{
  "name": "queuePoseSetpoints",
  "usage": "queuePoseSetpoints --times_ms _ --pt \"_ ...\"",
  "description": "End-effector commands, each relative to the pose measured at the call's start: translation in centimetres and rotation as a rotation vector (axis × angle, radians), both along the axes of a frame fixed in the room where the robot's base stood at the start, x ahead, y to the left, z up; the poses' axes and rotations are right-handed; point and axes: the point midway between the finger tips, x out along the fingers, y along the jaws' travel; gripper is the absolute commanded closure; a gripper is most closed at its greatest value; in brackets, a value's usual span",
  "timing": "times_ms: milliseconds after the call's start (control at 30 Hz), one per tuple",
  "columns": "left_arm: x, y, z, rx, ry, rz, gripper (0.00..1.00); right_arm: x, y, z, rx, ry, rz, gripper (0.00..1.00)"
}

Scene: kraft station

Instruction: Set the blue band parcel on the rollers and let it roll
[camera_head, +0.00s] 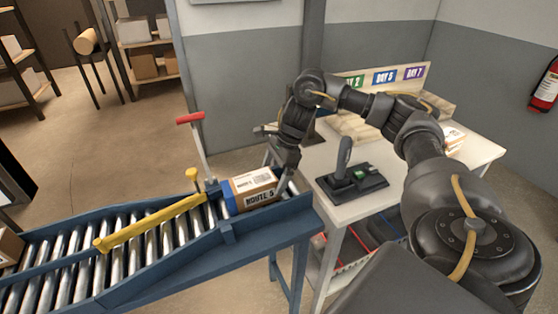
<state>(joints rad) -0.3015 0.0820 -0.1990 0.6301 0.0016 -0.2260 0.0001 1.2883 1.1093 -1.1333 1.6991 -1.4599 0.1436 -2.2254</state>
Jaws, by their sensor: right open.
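The blue band parcel (252,191) is a brown box with a blue band at its left end, a white label on top and "ROUTE 5" on its front side. It sits at the upper right end of the roller conveyor (268,222), beyond a yellow bar (150,224). My right gripper (284,182) is at the parcel's right end, pointing down, and is open. I cannot tell whether its fingers touch the parcel. My left gripper is not in view.
A red-handled lever (190,118) stands behind the conveyor. Another brown box (10,247) is at the conveyor's left end. A white table (330,208) on the right holds a black device (352,183) and a rack with day signs (385,76). Shelves stand at the back left.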

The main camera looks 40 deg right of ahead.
Motion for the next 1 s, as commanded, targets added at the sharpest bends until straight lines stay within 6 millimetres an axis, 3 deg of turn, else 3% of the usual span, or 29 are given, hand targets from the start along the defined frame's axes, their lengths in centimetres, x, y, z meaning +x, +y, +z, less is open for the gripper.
queuePoseSetpoints --times_ms 200,400,600,1000 --pt "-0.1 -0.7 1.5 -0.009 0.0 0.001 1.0 -0.4 -1.6 4.5 -0.002 -0.007 -0.003 0.09" --pt "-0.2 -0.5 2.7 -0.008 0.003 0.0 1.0 -0.9 -2.8 7.6 -0.001 -0.005 -0.002 0.09" --pt "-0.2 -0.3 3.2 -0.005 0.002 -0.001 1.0 -1.1 -3.4 8.9 0.0 -0.003 -0.002 0.09" --pt "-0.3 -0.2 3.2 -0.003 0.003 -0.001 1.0 -1.2 -3.5 8.9 0.0 -0.002 -0.002 0.09"
